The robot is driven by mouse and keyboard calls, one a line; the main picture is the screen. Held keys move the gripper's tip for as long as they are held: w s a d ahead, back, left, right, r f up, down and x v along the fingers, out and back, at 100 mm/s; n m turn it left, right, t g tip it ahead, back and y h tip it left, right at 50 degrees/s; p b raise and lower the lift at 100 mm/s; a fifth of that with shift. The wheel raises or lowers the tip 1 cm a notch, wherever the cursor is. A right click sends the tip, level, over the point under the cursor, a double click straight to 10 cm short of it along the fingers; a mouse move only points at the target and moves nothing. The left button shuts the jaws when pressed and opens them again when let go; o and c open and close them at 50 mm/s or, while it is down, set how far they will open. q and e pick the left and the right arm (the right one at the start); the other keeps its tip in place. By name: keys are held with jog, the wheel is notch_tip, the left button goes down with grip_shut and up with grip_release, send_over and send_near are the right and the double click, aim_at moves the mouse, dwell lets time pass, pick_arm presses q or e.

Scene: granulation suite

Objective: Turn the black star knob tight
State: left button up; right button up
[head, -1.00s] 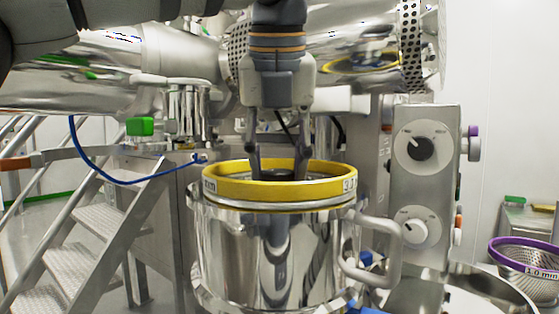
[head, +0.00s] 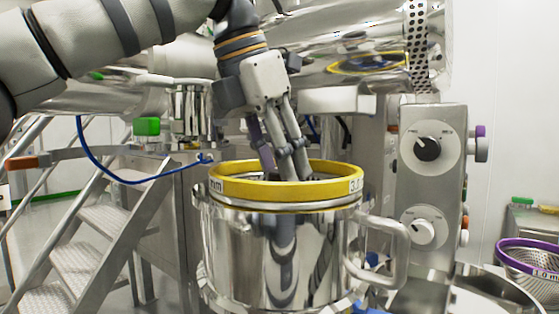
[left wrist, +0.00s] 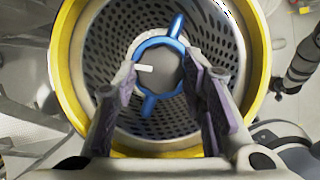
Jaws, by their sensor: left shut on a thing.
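A shiny steel pot (head: 275,255) with a yellow-rimmed sieve (head: 240,190) on top stands in front of me. In the left wrist view I look down into the perforated sieve (left wrist: 258,75). Inside is a blue ring (left wrist: 148,105) with two arms. A round grey-looking piece with a white mark, which I take for the black star knob (left wrist: 158,64), sits within the ring. My left gripper (head: 284,176) reaches down past the yellow rim. Its fingertips (left wrist: 160,74) are shut on the knob from both sides. My right gripper is not in view.
The pot's side handle (head: 390,255) sticks out to the right. A steel panel with dials (head: 432,180) stands behind it. A purple-rimmed sieve (head: 520,245) is at the far right. Metal steps (head: 95,225) and a blue hose (head: 100,165) are at the left.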

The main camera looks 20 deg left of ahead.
pick_arm(q)
jog(key=shift+m, duration=0.6)
jog(key=shift+g, duration=0.3)
jog(key=o, duration=1.2)
jog(key=shift+c, duration=0.2)
jog(key=v, duration=0.7)
jog(key=shift+a+r, duration=0.15)
jog(key=shift+a, duration=0.05)
jog(key=shift+s, duration=0.1)
